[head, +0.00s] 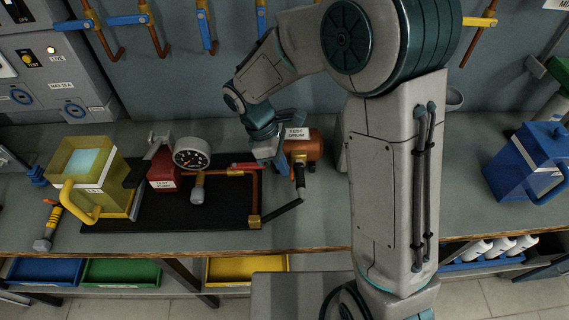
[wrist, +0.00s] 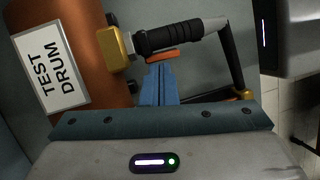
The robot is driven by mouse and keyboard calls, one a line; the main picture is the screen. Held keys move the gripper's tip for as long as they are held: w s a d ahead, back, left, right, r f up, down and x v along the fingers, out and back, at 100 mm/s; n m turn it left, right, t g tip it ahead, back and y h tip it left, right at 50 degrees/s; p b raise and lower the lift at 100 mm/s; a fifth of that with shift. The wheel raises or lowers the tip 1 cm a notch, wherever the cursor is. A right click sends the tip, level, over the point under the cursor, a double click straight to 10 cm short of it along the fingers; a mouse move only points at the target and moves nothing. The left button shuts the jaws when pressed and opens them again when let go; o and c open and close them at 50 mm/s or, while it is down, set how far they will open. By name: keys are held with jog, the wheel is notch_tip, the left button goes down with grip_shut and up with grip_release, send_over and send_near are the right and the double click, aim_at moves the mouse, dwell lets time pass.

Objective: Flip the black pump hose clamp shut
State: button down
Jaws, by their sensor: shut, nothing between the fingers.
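The black pump hose (head: 283,211) runs from the orange test drum (head: 312,147) down toward the mat. In the wrist view a black ribbed fitting (wrist: 168,39) joins a brass block (wrist: 117,48) on the drum to a grey metal end; the black hose (wrist: 231,58) continues right. An orange-brown tab (wrist: 161,57) lies along the fitting's near side. I cannot tell which piece is the clamp. My gripper (head: 280,166) is at the drum's left end. Its blue fingers (wrist: 158,70) are together and empty, tips close to the orange-brown tab; contact is unclear.
A black mat (head: 215,215) carries a red test pump (head: 163,170), a gauge (head: 192,153) and copper pipe. A yellow container (head: 88,170) stands left, a blue one (head: 530,165) right. A labelled test drum plate (wrist: 50,68) is close left of my gripper in the wrist view.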

jog(key=p+v, duration=0.7)
jog(key=v, duration=0.3)
jog(key=shift+p, duration=0.35)
jog(key=shift+a, duration=0.1)
jog(key=s+d+r+m+t+y, duration=0.1)
jog(key=s+d+r+m+t, duration=0.1)
jog(key=s+d+r+m, duration=0.1)
jog(key=s+d+r+m+t+y+b, duration=0.1)
jog(key=s+d+r+m, duration=0.3)
jog(key=d+m, duration=0.4)
jog(key=s+d+r+m+t+y+b, duration=0.1)
jog(key=s+d+r+m+t+y, duration=0.1)
jog(key=s+d+r+m, duration=0.2)
jog(key=s+d+m, duration=0.1)
jog(key=d, duration=0.2)
jog(key=shift+d+m+t, duration=0.3)
jog(key=shift+d+t, duration=0.05)
jog(key=shift+t, duration=0.05)
